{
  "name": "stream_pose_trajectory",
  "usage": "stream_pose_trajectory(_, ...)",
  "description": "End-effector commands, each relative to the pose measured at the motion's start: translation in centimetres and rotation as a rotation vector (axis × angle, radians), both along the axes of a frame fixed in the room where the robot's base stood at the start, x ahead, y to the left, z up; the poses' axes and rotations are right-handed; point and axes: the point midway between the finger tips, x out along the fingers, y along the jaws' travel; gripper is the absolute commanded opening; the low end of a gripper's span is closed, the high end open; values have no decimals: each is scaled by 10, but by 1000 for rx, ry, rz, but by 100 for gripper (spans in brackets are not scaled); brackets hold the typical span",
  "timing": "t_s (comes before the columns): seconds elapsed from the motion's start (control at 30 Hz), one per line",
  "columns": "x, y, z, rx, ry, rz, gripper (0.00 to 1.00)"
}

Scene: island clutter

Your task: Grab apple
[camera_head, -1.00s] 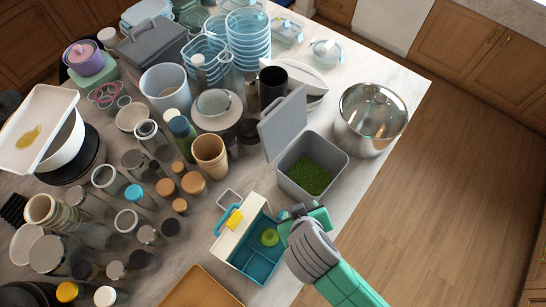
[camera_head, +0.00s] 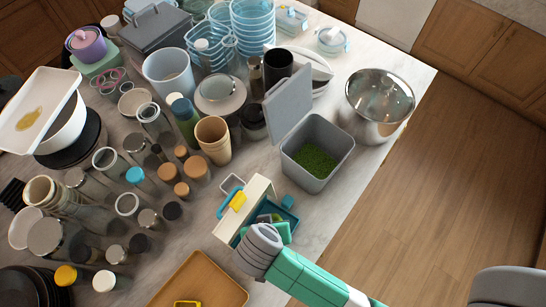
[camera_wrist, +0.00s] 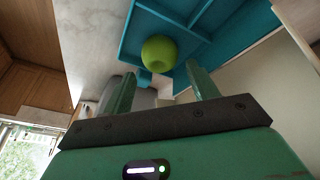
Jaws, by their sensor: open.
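The green apple (camera_wrist: 159,53) sits in a compartment of the teal lunch box (camera_wrist: 213,18) in the wrist view. My gripper (camera_wrist: 162,73) is open, its two fingers pointing toward the apple, one on each side of it in the picture. I cannot tell how deep the fingers reach. In the head view my gripper (camera_head: 272,229) is over the lunch box (camera_head: 291,217), beside its raised cream lid (camera_head: 257,191) with a yellow latch. My gripper and arm cover much of the box there, and I cannot make out the apple.
A grey bin with green contents (camera_head: 347,146) stands just behind the box. A steel pot (camera_head: 379,108) is at the back right. A brown tray (camera_head: 222,280) lies in front. Jars and cups crowd the left. Open floor (camera_head: 440,180) lies beyond the counter edge.

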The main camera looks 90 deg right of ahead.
Motion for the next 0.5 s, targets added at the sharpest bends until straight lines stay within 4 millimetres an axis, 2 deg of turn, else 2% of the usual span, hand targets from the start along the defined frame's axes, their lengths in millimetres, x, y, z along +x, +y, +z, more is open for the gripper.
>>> stream_pose_trajectory(0.13,-1,-2,-6,0,0,0,59)
stream_pose_trajectory(0.33,-4,-17,-41,1,1,0,59)
stream_pose_trajectory(0.5,-5,-24,-55,-1,-2,1,59)
